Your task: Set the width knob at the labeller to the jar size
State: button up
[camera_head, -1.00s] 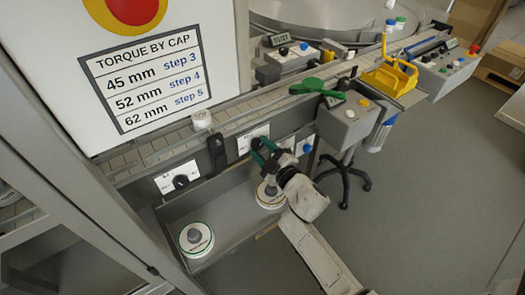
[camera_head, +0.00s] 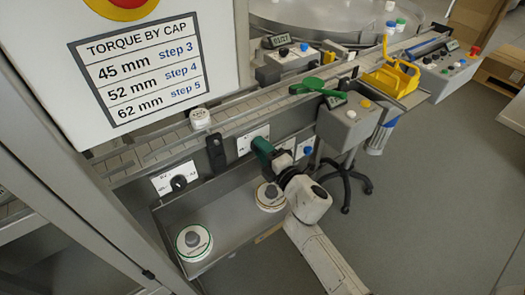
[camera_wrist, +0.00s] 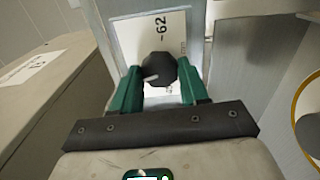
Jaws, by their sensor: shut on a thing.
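The knob (camera_wrist: 158,68) is black and round with a white pointer mark, and sits on a white scale plate (camera_wrist: 128,36). The number 62 shows above the knob in the wrist view; the rest of the scale is hidden or unreadable. My gripper (camera_wrist: 160,82) has its green fingers on either side of the knob and is shut on it. In the head view my gripper (camera_head: 262,150) is at the plate (camera_head: 252,135) on the labeller front, and hides the knob there.
A second black knob (camera_head: 179,182) is on a plate to the left. Two white reels, one green-rimmed (camera_head: 182,250) and one brown-rimmed (camera_head: 262,204), sit in the grey tray below. A white-topped jar (camera_head: 200,118) is on the conveyor. A control box (camera_head: 350,118) stands right.

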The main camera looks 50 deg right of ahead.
jog(key=shift+f+n, duration=0.1)
jog(key=shift+n, duration=0.2)
dwell(0.4)
jog(key=o, duration=1)
jog(key=shift+o, duration=0.2)
jog(key=b+v, duration=0.2)
jog(key=v, duration=0.9)
jog(key=shift+b, duration=0.4)
jog(key=shift+w, duration=0.15)
